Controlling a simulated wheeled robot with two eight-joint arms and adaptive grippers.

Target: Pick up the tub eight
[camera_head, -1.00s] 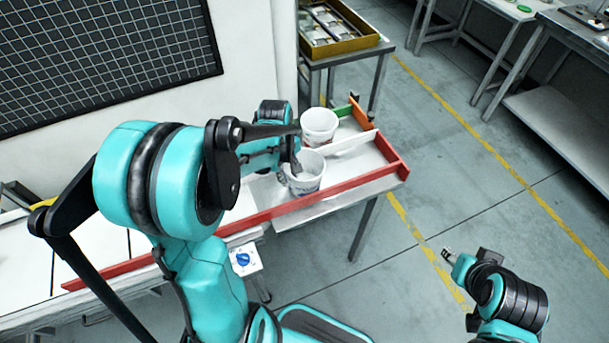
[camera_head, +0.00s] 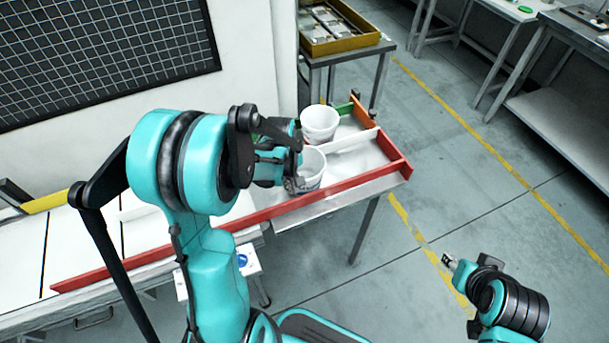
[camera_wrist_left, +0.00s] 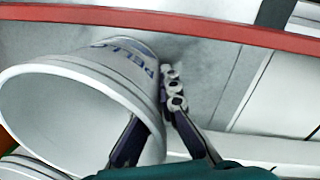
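A white tub (camera_head: 314,176) stands in the near lane of the red-edged table end. In the left wrist view the tub (camera_wrist_left: 88,95) fills the left side, its mouth toward the lower left and dark lettering on its outer wall. My left gripper (camera_head: 297,183) is at the tub's left side. In the wrist view its fingers (camera_wrist_left: 160,125) lie at the rim, one over the mouth side and one along the outer wall; a firm grip cannot be told. A second white tub (camera_head: 319,121) stands behind. No number is readable. My right gripper (camera_head: 447,258) hangs over the floor, its opening too small to judge.
A red rail (camera_head: 273,211) runs along the table's near edge, and a white divider (camera_head: 350,139) separates the lanes. A yellow tray (camera_head: 338,45) stands on a table behind.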

